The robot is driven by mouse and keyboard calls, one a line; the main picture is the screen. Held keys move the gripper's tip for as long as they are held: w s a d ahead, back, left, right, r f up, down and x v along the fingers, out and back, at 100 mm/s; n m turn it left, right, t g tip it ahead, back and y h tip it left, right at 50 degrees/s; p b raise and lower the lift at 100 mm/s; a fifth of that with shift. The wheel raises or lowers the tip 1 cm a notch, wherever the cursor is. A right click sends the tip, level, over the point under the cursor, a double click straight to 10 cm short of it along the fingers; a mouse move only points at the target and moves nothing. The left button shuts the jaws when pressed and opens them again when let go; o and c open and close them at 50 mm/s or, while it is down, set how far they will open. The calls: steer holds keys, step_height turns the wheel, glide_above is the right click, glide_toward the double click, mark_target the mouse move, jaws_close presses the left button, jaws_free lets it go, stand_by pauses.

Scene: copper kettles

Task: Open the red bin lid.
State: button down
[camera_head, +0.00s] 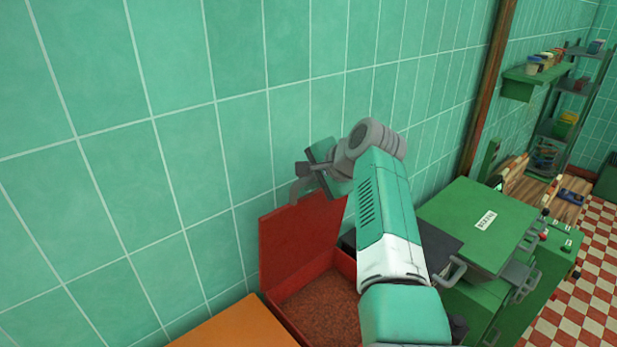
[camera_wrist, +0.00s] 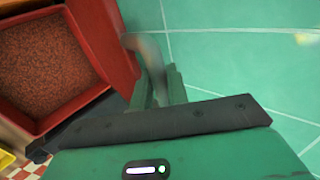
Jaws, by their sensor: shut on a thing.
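The red bin (camera_head: 346,264) stands against the tiled wall, low in the middle of the head view, with brown granular stuff (camera_head: 318,308) inside. Its red lid (camera_head: 290,242) is raised, standing steeply up along the wall side. In the wrist view the open bin (camera_wrist: 18,117) is at the left, and the lid (camera_wrist: 103,38) runs beside it. My gripper (camera_head: 299,183) is at the lid's top edge, close to the wall. In the wrist view my gripper (camera_wrist: 163,88) is shut on the curved grey lid handle (camera_wrist: 146,55), which is blurred. My arm hides part of the bin's right side.
An orange surface (camera_head: 232,326) lies left of the bin. A green cabinet (camera_head: 480,215) with grey handles stands to the right. The green tiled wall (camera_head: 180,170) is close behind my gripper. A shelf (camera_head: 530,80) hangs far right above a checkered floor (camera_head: 590,270).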

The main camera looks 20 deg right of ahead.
stand_by(0.3)
steer(key=c, duration=1.5)
jaws_free()
steer(key=shift+o, duration=0.2)
steer(key=shift+s+d+b, duration=0.15)
steer(key=shift+s+b, duration=0.1)
steer(key=shift+b, duration=0.3)
steer(key=b+v, duration=0.3)
steer(key=v, duration=0.4)
steer(key=shift+r, duration=0.25)
